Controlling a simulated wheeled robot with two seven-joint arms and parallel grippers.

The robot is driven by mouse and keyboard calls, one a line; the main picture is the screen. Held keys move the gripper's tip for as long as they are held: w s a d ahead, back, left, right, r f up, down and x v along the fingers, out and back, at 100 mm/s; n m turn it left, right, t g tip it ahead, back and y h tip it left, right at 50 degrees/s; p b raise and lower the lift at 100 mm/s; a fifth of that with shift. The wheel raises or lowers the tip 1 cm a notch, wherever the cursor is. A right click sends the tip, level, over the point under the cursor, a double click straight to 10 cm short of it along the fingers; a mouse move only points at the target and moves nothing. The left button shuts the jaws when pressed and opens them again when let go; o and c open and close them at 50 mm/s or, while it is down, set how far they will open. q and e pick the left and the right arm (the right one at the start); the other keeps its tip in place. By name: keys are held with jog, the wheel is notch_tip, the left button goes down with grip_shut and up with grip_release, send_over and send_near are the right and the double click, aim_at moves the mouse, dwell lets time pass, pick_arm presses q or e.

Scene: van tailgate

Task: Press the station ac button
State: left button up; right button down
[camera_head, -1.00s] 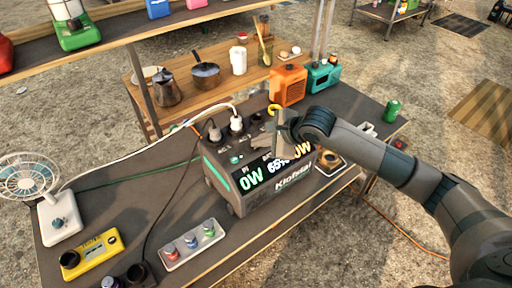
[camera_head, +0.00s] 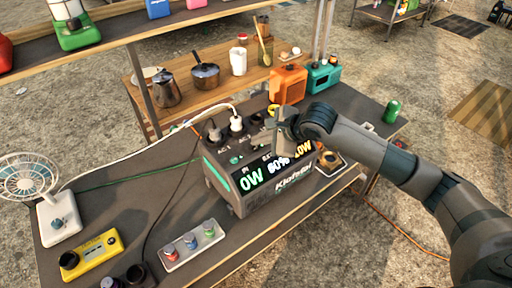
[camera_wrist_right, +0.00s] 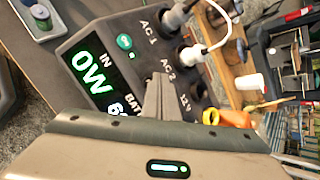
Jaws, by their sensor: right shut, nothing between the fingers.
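The power station (camera_head: 225,185) is a grey box on the table with a lit display reading watts and a percentage. In the right wrist view, its panel (camera_wrist_right: 128,20) carries AC 1, AC 2 and 12V labels. A round green-lit button (camera_wrist_right: 125,41) sits beside the AC 1 label, clear of the fingers. My right gripper (camera_head: 270,138) is shut and empty over the station's top front edge. In the wrist view its fingertips (camera_wrist_right: 157,84) cover part of the panel near the BAT and AC 2 labels. Contact cannot be told. My left gripper is out of view.
Orange (camera_head: 288,84) and teal (camera_head: 322,76) boxes stand behind.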

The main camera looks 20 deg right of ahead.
jog(key=shift+r, duration=0.15)
jog(key=shift+r+p, duration=0.8)
jog(key=shift+r, duration=2.05)
